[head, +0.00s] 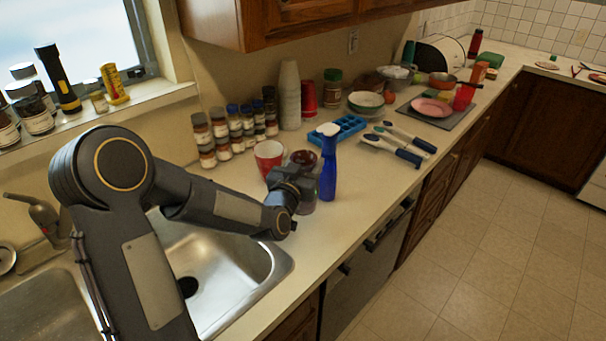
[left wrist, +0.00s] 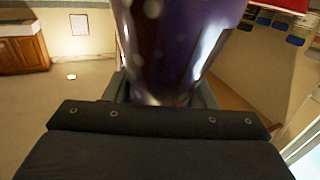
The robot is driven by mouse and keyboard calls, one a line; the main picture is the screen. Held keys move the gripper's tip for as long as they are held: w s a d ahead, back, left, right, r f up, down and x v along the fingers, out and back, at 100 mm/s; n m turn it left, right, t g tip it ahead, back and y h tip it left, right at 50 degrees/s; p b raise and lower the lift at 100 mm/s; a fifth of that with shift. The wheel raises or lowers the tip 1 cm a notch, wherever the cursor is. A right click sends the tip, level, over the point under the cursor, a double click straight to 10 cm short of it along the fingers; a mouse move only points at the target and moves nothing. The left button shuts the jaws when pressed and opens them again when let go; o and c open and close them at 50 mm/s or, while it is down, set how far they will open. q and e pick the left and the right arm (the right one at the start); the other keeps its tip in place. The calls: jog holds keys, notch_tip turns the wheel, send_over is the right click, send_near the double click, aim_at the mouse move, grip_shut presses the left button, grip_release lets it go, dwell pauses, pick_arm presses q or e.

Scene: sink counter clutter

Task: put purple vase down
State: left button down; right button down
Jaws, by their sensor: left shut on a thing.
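The purple vase (left wrist: 175,45) fills the top middle of the left wrist view, glossy and dark purple with pale spots. My left gripper (head: 296,184) is shut on it, above the counter beside the sink. In the head view the vase shows partly behind the gripper, with its dark reddish rim (head: 304,158) above the fingers and its lower part below them. It looks about upright. I cannot tell whether its base touches the counter (head: 345,215). My right gripper is not in view.
Spice jars (head: 222,135), a blue tray (head: 338,129) and utensils (head: 392,150) lie beyond. The sink (head: 235,255) is in front. Counter right of the bottle is clear.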

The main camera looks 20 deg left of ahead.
pick_arm(q)
jog(key=shift+w+a+f, duration=0.35)
jog(key=shift+w+f, duration=0.05)
jog(key=shift+f, duration=0.2)
jog(key=shift+w+a+f, duration=0.3)
jog(key=shift+w+f, duration=0.1)
jog(key=shift+f, duration=0.15)
notch_tip(320, 180, down, 3)
jog(key=shift+w+a+r+p, duration=0.1)
jog(key=shift+w+p, duration=0.05)
jog(key=shift+p, duration=0.75)
jog(key=shift+f, duration=0.35)
jog(key=shift+f, duration=0.1)
jog(key=c, duration=0.6)
grip_release()
